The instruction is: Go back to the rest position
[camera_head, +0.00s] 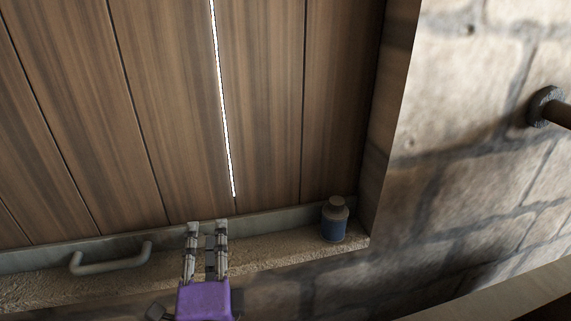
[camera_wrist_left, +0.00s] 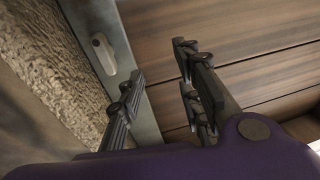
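My left gripper (camera_head: 207,228) comes up from the bottom of the head view, purple with grey fingers. Its fingers are apart with nothing between them, over the stone ledge in front of the wooden shutter. In the left wrist view the gripper (camera_wrist_left: 160,65) also shows its two fingers spread and empty. My right gripper is in neither view.
A wooden plank shutter (camera_head: 170,100) fills the back, with a bright slit down it. A grey metal handle (camera_head: 110,262) sits at lower left. A small blue bottle (camera_head: 334,220) stands on the ledge (camera_head: 275,248). A stone wall (camera_head: 480,170) with a round pipe end (camera_head: 546,106) is at right.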

